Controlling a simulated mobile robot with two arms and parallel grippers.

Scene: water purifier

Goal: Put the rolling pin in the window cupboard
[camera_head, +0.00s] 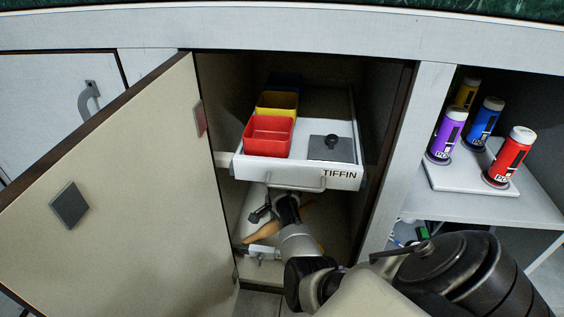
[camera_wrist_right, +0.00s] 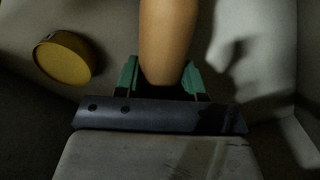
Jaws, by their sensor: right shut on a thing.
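The rolling pin (camera_head: 262,233) is tan wood and lies low inside the open cupboard, beneath the TIFFIN drawer; my right arm partly hides it. The right wrist view shows one rounded end of the rolling pin (camera_wrist_right: 167,42) between the green fingers of my right gripper (camera_wrist_right: 160,78), which is shut on it. In the head view my right arm reaches into the lower compartment, and the fingertips are hard to make out there. The cupboard door (camera_head: 120,200) stands open at the left. My left gripper is not in view.
The pulled-out TIFFIN drawer (camera_head: 341,178) holds a red bin (camera_head: 268,136), a yellow bin (camera_head: 277,103) and a grey lid (camera_head: 331,148), close above my right arm. Several coloured cans stand on the right shelf (camera_head: 470,172). A yellow round object (camera_wrist_right: 62,58) lies beside the pin.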

